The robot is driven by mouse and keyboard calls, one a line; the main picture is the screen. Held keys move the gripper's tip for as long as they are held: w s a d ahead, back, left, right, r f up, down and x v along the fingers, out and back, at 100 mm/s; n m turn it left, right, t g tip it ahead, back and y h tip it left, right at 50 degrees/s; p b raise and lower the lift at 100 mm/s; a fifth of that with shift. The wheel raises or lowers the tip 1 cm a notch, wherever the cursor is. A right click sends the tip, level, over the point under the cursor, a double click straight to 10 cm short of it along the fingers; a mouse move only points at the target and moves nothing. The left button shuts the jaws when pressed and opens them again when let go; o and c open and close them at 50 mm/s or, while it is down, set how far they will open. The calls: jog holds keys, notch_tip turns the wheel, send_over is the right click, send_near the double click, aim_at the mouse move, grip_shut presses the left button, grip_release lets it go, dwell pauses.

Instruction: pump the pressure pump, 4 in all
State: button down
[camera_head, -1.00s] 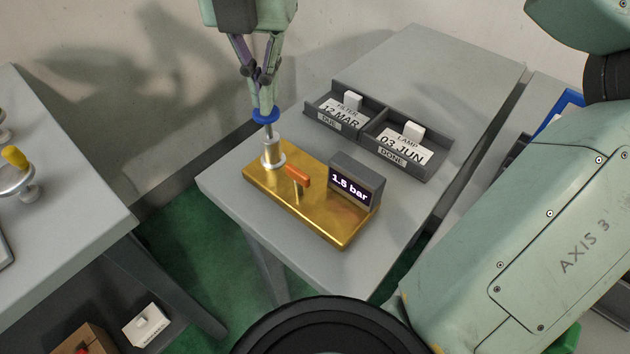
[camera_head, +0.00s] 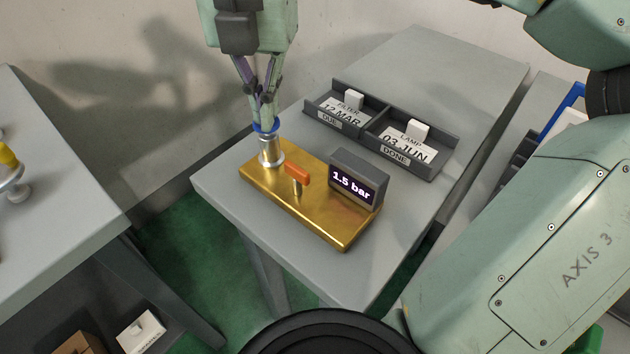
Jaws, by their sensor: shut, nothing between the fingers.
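The pressure pump has a gold base plate (camera_head: 300,217) on the grey table. Its silver cylinder (camera_head: 271,153) stands upright at the back left of the plate, with a blue knob (camera_head: 265,129) low on top of it, its rod hidden. My gripper (camera_head: 266,122) points down with its fingers together at the blue knob, pressed to its top with nothing between them. An orange lever (camera_head: 297,173) stands on the plate. A dark display (camera_head: 357,180) on the plate reads 1.5 bar.
A grey two-part tray (camera_head: 375,143) behind the pump holds cards marked FILTER 12 MAR, DUE, and LAMP 03 JUN, DONE. A second grey table (camera_head: 60,200) stands at the left. My arm fills the right side.

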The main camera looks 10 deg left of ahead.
jog(key=shift+f, duration=0.35)
jog(key=shift+r, duration=0.1)
jog(key=shift+r+p, duration=1.95)
jog(key=shift+r, duration=0.55)
notch_tip(320, 180, up, 6)
jog(key=p, duration=0.5)
jog(key=shift+f, duration=0.1)
